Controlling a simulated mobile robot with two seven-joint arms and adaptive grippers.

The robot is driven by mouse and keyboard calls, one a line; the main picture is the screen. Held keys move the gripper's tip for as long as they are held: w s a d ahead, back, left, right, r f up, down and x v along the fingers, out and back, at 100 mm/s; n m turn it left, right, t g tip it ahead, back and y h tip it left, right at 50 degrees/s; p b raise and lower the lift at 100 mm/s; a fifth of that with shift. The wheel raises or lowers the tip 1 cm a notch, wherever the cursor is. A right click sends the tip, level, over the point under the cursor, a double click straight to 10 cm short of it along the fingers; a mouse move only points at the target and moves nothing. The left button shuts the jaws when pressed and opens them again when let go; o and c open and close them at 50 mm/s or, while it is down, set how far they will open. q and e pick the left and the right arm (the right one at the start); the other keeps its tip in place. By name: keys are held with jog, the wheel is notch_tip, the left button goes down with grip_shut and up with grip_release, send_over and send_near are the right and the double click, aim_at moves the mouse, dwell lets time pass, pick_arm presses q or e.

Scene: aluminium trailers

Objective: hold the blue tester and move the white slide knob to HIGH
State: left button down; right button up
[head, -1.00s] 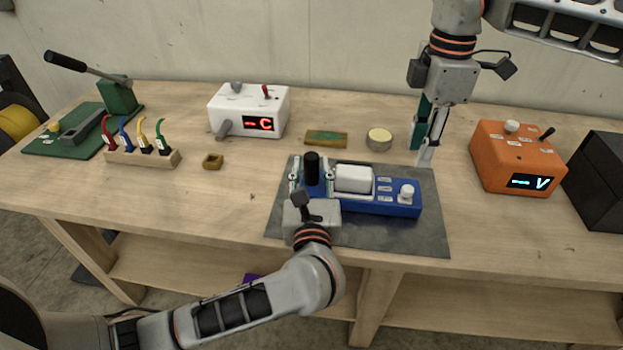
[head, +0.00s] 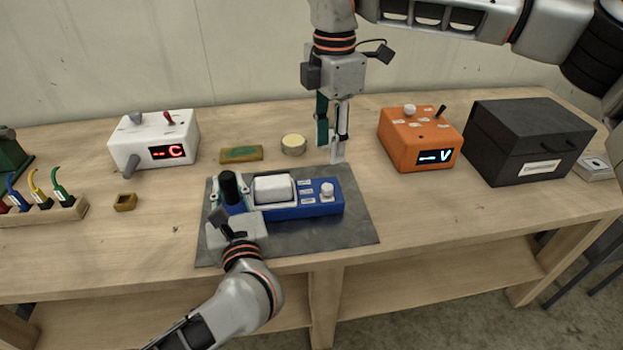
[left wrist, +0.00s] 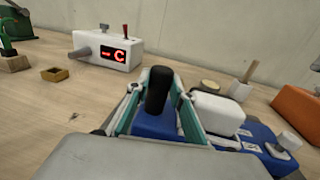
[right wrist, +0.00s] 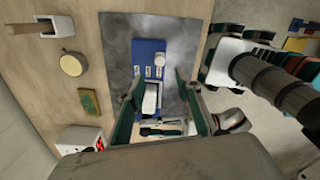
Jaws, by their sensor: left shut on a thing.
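The blue tester (head: 300,212) lies on a grey mat, with a black post (head: 229,187) at its left end and a white block (head: 272,188) beside it. My left gripper (left wrist: 158,105) is shut on the tester at the post end, one finger each side. The white slide knob (head: 327,189) stands near the tester's right end, beside a column of small labels too small to read; it also shows in the right wrist view (right wrist: 159,59). My right gripper (right wrist: 157,82) is open and empty, pointing down, apart from the knob.
A white holder (head: 338,154) shows behind my right gripper. A round tin (head: 293,144) and green board (head: 241,154) lie behind the mat. The white meter (head: 153,140) stands left, the orange meter (head: 403,150) and black box (head: 525,145) right.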

aim_at(327, 186)
notch_tip(327, 186, down, 10)
jog(key=n, duration=0.5)
jog(key=shift+f+n, duration=0.1)
jog(key=shift+n, duration=0.2)
dwell(0.4)
grip_shut()
